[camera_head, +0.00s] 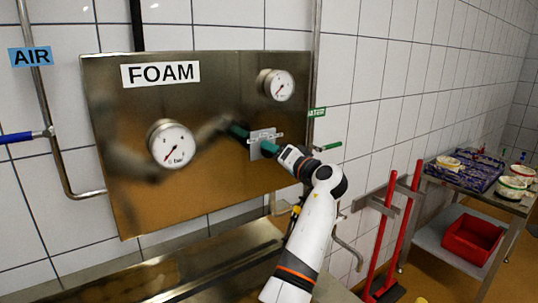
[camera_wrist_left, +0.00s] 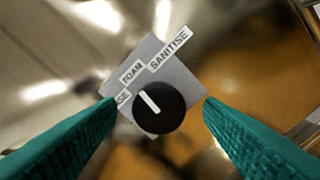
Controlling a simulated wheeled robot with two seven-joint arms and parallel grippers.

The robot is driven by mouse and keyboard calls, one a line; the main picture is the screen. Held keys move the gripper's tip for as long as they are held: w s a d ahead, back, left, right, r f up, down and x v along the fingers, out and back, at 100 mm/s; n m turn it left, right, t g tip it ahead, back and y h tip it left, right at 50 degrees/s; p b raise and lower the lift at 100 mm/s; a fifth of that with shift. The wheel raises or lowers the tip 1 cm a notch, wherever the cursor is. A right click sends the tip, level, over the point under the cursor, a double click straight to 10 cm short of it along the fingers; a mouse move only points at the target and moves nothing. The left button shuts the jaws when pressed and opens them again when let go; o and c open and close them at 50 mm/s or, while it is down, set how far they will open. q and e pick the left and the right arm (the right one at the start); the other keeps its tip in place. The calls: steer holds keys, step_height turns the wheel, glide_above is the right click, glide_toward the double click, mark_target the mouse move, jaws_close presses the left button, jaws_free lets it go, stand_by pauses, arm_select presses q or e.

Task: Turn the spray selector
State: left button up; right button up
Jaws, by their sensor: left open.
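The spray selector is a round black knob (camera_wrist_left: 158,108) with a white pointer line on a grey plate (camera_wrist_left: 190,80). The plate also shows on the steel panel in the head view (camera_head: 256,135). Its labels read FOAM, SANITISE and one ending in "SE", partly hidden by the left finger. The pointer slants up-left, roughly at FOAM. My left gripper (camera_wrist_left: 160,101) is open, with teal fingers on both sides of the knob and a gap on each side. In the head view the gripper (camera_head: 268,147) is at the plate and hides the knob. My right gripper is not in view.
The steel panel (camera_head: 220,80) carries a FOAM sign and two dial gauges (camera_head: 172,144) (camera_head: 278,85). A green-handled valve (camera_head: 328,147) is right of the panel. Red-handled tools (camera_head: 385,230) lean by the wall. A trolley (camera_head: 440,240) with a red bin (camera_head: 472,238) stands at right.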

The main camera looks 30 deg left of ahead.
arm_select(q)
steer(key=b+v, duration=0.3)
steer(key=v, duration=0.7)
steer(key=shift+d, duration=0.45)
